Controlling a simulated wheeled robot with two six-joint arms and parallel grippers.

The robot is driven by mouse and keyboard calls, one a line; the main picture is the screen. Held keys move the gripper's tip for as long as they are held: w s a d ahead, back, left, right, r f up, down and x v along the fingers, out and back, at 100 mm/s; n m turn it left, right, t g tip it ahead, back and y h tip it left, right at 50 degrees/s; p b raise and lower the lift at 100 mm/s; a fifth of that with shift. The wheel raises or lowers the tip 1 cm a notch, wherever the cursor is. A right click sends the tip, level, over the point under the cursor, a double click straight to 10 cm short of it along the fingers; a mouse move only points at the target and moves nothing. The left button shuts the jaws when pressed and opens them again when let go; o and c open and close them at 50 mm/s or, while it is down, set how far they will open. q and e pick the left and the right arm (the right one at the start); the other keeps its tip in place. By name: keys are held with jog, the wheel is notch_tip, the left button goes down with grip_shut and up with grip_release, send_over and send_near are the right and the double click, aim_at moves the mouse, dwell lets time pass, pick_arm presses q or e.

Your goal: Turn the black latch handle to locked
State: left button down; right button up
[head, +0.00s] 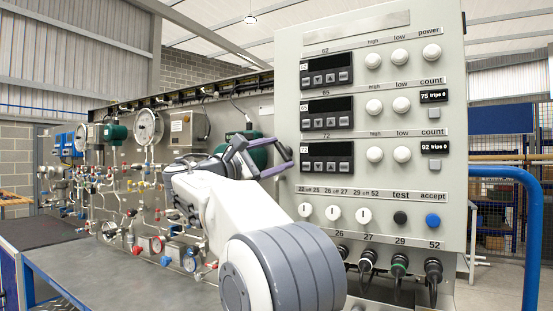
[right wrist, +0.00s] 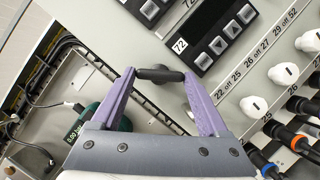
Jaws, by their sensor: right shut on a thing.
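The black latch handle (right wrist: 160,75) shows in the right wrist view as a short dark bar with a rounded hub behind it, at the left edge of the grey panel. My right gripper (right wrist: 158,75) has its two purple fingers on the two ends of this bar and is shut on it. In the head view my right gripper (head: 262,152) is at the panel's left side, and the handle is hard to make out between the fingers. Any locked or unlocked marking cannot be seen. My left gripper is not in view.
The grey gauge panel (head: 375,60) carries displays, white knobs, a black test button (head: 400,218) and a blue accept button (head: 433,221). Cable plugs (head: 400,265) hang below. Pipework with gauges (head: 148,125) stands left above a grey bench (head: 110,275). A blue rail (head: 533,230) is at right.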

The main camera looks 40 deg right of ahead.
jog(key=m, duration=0.2)
jog(key=m+g+y+p, duration=0.1)
jog(key=m, duration=0.1)
jog(key=shift+w+r, duration=0.15)
jog(key=shift+r, duration=0.1)
jog(key=shift+m+y+p, duration=0.5)
jog(key=shift+m+y, duration=0.3)
jog(key=shift+m, duration=1)
jog(key=o, duration=1.2)
jog(key=shift+o, duration=0.2)
jog(key=a, duration=1)
jog(key=shift+a, duration=0.3)
